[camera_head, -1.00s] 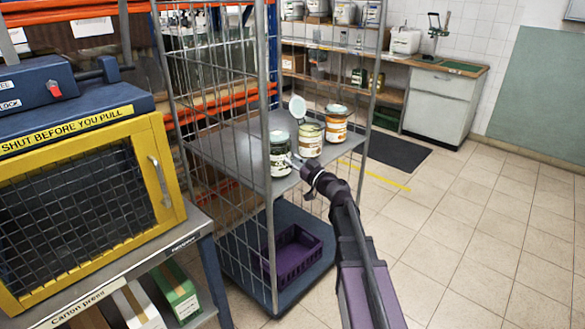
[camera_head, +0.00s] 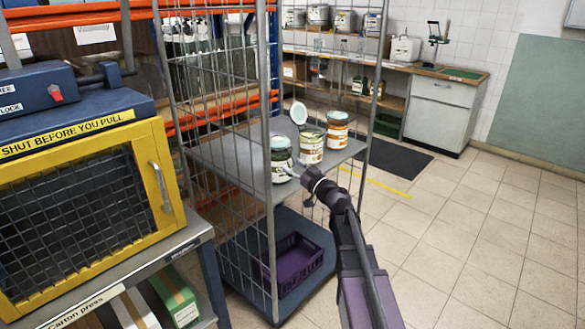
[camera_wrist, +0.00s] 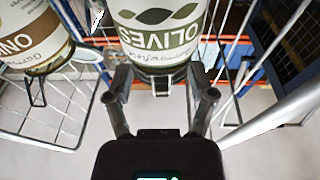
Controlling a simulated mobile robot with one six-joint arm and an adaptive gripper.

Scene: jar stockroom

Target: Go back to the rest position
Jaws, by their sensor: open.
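The olives jar (camera_head: 281,168), with a white and green label, stands upright on the cage trolley's grey shelf. It fills the upper middle of the wrist view (camera_wrist: 160,35), its label upside down there. My gripper (camera_wrist: 163,92) is open, its two fingers spread below the jar in that view, with a metal clip visible between them. In the head view my gripper (camera_head: 293,173) is at the jar's front right; whether it touches the jar I cannot tell.
Trolley mesh and posts (camera_head: 265,120) are close. A purple crate (camera_head: 296,262) sits below. Floor at right is clear.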

